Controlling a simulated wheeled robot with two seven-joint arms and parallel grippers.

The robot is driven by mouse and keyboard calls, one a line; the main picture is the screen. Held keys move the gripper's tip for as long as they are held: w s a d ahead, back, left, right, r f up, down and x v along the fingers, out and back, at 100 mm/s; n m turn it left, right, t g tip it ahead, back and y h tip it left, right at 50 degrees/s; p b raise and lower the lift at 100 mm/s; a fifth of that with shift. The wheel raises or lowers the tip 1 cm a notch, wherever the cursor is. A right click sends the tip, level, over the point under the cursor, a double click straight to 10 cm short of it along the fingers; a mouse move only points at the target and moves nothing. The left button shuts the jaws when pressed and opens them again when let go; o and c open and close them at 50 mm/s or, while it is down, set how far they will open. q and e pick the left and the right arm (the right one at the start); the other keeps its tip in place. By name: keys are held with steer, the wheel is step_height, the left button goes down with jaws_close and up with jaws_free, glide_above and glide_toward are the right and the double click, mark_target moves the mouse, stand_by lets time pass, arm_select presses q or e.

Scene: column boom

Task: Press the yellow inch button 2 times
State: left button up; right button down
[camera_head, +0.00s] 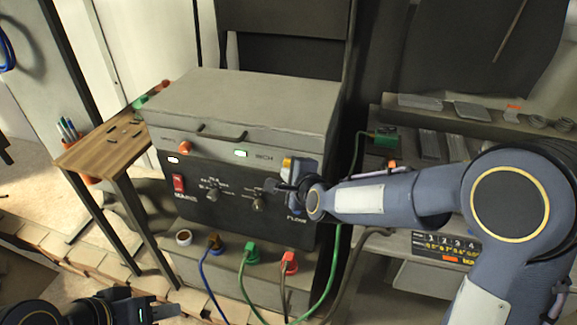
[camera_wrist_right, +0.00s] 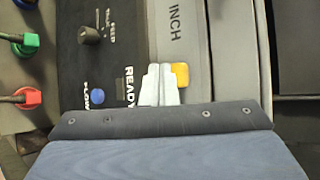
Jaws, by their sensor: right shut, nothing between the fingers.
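The yellow inch button (camera_head: 287,164) is at the upper right of the dark front panel of a grey control box. In the right wrist view the yellow button (camera_wrist_right: 180,74) shows just right of my fingertips, below the word INCH. My right gripper (camera_head: 284,186) is in front of the panel, close to the button. In the right wrist view my right gripper (camera_wrist_right: 160,70) is shut and empty, its pale fingers beside the button. I cannot tell whether they touch it. My left gripper (camera_head: 160,312) is low at the bottom left, far from the box; its jaws are unclear.
The control box (camera_head: 250,100) carries a red switch (camera_head: 179,184), knobs (camera_head: 212,193) and a blue button (camera_wrist_right: 97,96). Coloured plugs with cables (camera_head: 251,253) sit below it. A wooden side table (camera_head: 105,150) stands left; a shelf with metal parts (camera_head: 440,120) stands right.

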steer(key=shift+w+d, duration=0.1)
steer(key=shift+w, duration=0.15)
steer(key=shift+w+d+b, duration=0.15)
steer(key=shift+w+b, duration=0.2)
steer(key=shift+w, duration=0.1)
stand_by(0.6)
steer(key=shift+s, duration=0.1)
stand_by(0.3)
steer(key=shift+s+a, duration=0.3)
steer(key=shift+s, duration=0.45)
steer(key=shift+s, duration=0.1)
steer(key=s, duration=0.1)
steer(key=s+a, duration=0.1)
steer(key=s, duration=0.1)
steer(key=s+p, duration=0.1)
steer(key=shift+s+a, duration=0.25)
steer(key=shift+s, duration=0.05)
stand_by(2.2)
